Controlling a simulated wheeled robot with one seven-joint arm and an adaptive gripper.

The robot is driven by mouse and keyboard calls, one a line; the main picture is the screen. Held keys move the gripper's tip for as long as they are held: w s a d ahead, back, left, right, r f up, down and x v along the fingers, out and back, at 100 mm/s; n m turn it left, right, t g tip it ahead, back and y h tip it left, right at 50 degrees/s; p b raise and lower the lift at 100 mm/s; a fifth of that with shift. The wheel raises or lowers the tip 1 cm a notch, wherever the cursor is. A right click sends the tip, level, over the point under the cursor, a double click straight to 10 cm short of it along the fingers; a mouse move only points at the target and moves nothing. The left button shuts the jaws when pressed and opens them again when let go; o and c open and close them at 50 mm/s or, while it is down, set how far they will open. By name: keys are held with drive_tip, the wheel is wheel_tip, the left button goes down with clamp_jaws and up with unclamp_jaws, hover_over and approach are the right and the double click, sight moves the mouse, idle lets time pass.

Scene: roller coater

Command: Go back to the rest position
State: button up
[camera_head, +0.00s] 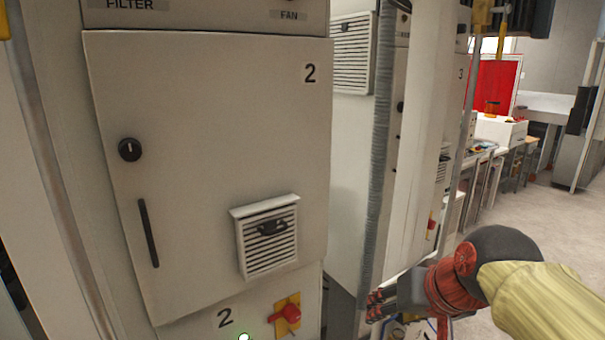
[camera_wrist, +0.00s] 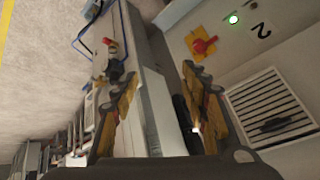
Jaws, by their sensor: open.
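My gripper (camera_head: 378,303) is low in the head view, right of the cabinet door marked 2, at the end of my arm reaching in from the right. In the wrist view my gripper (camera_wrist: 160,78) shows two yellow and dark fingers spread apart with nothing between them. The cabinet door (camera_head: 210,150) is shut, with a round black lock and a long dark handle. Below it is a red rotary switch (camera_head: 287,315) on a yellow plate; the switch also shows in the wrist view (camera_wrist: 203,45), apart from the fingers.
A slatted vent (camera_head: 268,237) is on the door, and a lit green lamp (camera_head: 243,337) is below it. More cabinets (camera_head: 350,180) stand close to the right. Beyond them are benches and a red panel (camera_head: 492,88). Open floor (camera_head: 540,225) lies at the right.

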drive_tip(key=s+d+f+b, duration=0.1)
drive_tip(key=s+f+b, duration=0.4)
drive_tip(key=f, duration=0.6)
drive_tip(key=s+d+f+n+g+h+b, duration=0.1)
drive_tip(key=s+d+f+b, duration=0.1)
drive_tip(key=s+f+b, duration=0.3)
drive_tip(key=s+f, duration=0.4)
drive_tip(key=f, duration=0.2)
drive_tip(key=shift+f+n+h, duration=0.3)
